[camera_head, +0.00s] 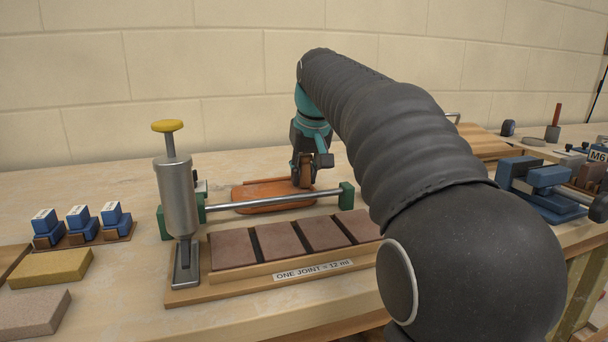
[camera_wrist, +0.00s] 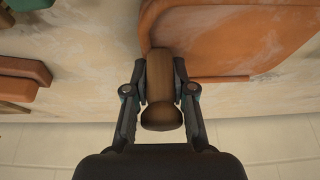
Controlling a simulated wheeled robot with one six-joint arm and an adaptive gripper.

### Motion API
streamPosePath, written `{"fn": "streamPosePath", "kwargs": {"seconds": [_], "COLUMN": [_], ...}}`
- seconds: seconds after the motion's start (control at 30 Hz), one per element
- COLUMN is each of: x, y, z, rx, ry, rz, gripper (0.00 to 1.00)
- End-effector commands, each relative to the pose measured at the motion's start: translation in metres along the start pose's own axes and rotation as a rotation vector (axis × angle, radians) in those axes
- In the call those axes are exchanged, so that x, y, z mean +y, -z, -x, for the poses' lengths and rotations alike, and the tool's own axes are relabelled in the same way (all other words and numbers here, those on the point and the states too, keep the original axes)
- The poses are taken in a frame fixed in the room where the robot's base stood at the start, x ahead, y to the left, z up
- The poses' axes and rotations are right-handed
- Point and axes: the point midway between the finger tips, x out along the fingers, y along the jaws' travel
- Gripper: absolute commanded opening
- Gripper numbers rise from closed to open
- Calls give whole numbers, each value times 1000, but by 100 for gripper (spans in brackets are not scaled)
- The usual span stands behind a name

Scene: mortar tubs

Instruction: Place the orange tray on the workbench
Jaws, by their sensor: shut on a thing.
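The orange tray (camera_head: 262,198) is on or just above the workbench (camera_head: 120,183), behind a metal bar; I cannot tell whether its whole underside touches. My gripper (camera_head: 304,182) is at the tray's right end, pointing down. In the wrist view my gripper (camera_wrist: 160,92) is shut on a brown wooden handle (camera_wrist: 160,115) with a rounded end. The handle meets the edge of the orange tray (camera_wrist: 235,38), which fills the upper right. The bar hides part of the tray's front in the head view.
A metal bar (camera_head: 270,200) between green end blocks stands close in front of the tray. A grey cylinder with a yellow knob (camera_head: 176,190), brown tiles (camera_head: 285,240) and blue blocks (camera_head: 80,223) stand nearer. A blue vise (camera_head: 540,185) is at right. The bench left of the tray's back is clear.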

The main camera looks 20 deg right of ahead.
Motion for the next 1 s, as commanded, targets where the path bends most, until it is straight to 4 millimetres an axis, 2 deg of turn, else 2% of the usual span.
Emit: {"fn": "streamPosePath", "kwargs": {"seconds": [0.03, 0.1, 0.13, 0.4, 0.53, 0.67, 1.0], "x": [0, 0, 0, 0, 0, 0, 0], "y": [0, 0, 0, 0, 1, 2, 2], "z": [-1, -1, -1, 0, 6, 25, 92], "rx": [0, 0, 0, 0, 1, 4, 2], "ry": [0, 0, 0, 0, 0, 0, 0], "rz": [0, 0, 0, 0, 0, 0, 0], "gripper": [29, 47, 49, 49, 49, 49, 49]}}
